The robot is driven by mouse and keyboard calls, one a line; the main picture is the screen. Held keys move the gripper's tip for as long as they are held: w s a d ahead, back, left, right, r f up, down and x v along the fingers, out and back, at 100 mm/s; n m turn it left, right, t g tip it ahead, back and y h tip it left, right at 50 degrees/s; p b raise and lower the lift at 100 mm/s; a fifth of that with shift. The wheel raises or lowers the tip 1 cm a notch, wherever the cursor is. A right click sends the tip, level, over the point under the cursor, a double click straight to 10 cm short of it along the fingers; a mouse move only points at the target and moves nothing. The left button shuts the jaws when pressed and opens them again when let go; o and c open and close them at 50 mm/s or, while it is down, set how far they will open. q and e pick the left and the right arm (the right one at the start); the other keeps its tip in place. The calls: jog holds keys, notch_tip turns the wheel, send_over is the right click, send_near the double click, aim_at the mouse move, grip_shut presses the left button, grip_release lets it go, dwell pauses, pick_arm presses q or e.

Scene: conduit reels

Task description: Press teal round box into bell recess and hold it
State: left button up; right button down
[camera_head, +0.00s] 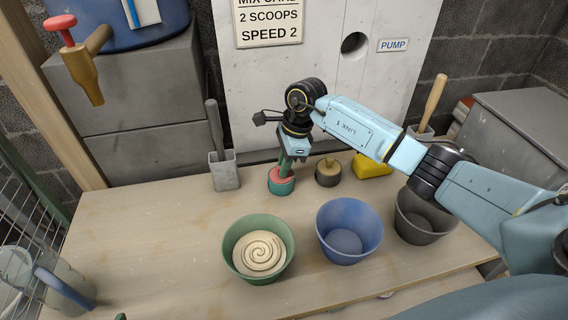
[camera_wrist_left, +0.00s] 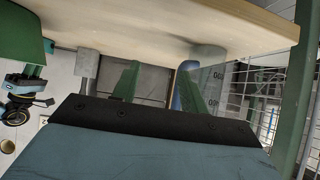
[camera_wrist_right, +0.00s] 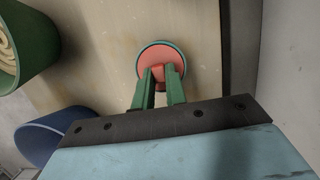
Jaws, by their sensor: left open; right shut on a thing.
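The teal round box (camera_head: 281,186) sits on the bench near the wall panel, with a coral-red top and a teal side. In the right wrist view its red top (camera_wrist_right: 155,55) has a teal rim around it. My right gripper (camera_head: 286,168) reaches down from above and is shut on the red knob at its top. In the left wrist view my left gripper (camera_wrist_left: 157,75) is open and empty, below the bench edge. A round dark hole (camera_head: 354,45) is in the upright panel; I cannot tell for certain that it is the bell recess.
A green bowl (camera_head: 235,262) with a cream spiral, a blue bowl (camera_head: 345,258) and a grey bowl (camera_head: 414,231) stand along the front. A tan knobbed round piece (camera_head: 328,178) and a yellow piece (camera_head: 372,166) sit right of the box.

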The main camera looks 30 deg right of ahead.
jog(key=shift+r+p, duration=0.7)
jog(key=shift+r, duration=0.25)
dwell(0.6)
jog(key=shift+r+p, duration=1.5)
jog(key=shift+r, duration=0.5)
